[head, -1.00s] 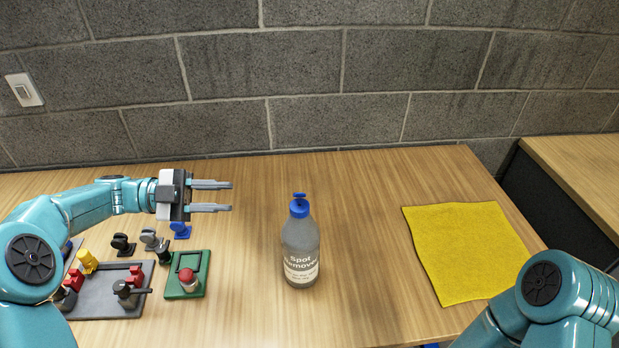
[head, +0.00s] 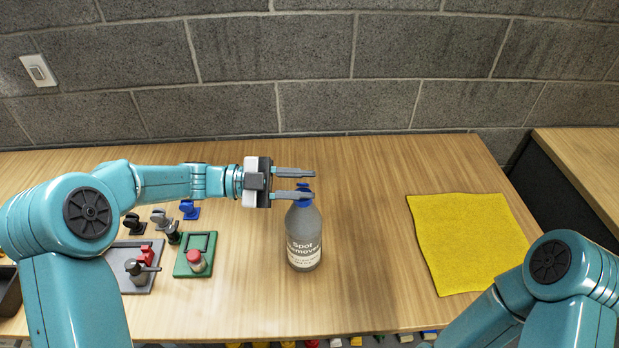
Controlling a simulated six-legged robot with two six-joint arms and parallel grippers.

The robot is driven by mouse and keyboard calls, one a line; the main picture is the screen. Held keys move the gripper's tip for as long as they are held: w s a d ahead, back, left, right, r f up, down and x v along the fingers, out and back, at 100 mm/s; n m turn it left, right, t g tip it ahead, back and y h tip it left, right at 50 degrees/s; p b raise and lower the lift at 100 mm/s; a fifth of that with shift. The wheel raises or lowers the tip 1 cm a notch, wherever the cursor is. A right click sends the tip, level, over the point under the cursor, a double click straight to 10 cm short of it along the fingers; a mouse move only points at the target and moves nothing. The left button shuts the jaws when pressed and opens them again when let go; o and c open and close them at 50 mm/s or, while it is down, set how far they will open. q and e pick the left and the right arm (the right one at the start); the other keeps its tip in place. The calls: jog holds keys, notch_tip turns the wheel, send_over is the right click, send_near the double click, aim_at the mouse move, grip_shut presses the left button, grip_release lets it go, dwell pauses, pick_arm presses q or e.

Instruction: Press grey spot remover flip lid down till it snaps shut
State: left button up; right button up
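The grey spot remover bottle (head: 304,234) stands upright on the wooden table, with a pale label facing me. Its blue flip lid (head: 303,188) is at the top, partly hidden by my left gripper; in the earlier frame the lid stands raised above the cap. My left gripper (head: 314,183) comes in from the left with its fingers apart and empty. Its fingertips overlap the lid in the picture; I cannot tell whether they touch it. My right arm shows at the lower right, but its gripper is out of view.
A yellow cloth (head: 472,243) lies at the right of the table. A green pad with a red button (head: 196,255) and a grey tray (head: 137,284) with several small parts lie at the left. The table between bottle and cloth is clear.

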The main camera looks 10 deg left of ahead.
pick_arm(q)
jog(key=shift+d+r, duration=0.1)
jog(key=shift+d, duration=0.7)
jog(key=shift+w, duration=0.15)
jog(key=shift+d, duration=0.15)
grip_shut()
jog(key=shift+f, duration=0.2)
jog(key=m+b, duration=0.1)
jog(key=b, duration=0.1)
jog(key=f+m+b, duration=0.1)
jog(key=b, duration=0.1)
jog(key=shift+s, duration=0.3)
jog(key=shift+s+r+m+b, duration=0.15)
jog(key=shift+m+b, duration=0.25)
jog(key=shift+b, duration=0.3)
jog(key=shift+r, duration=0.1)
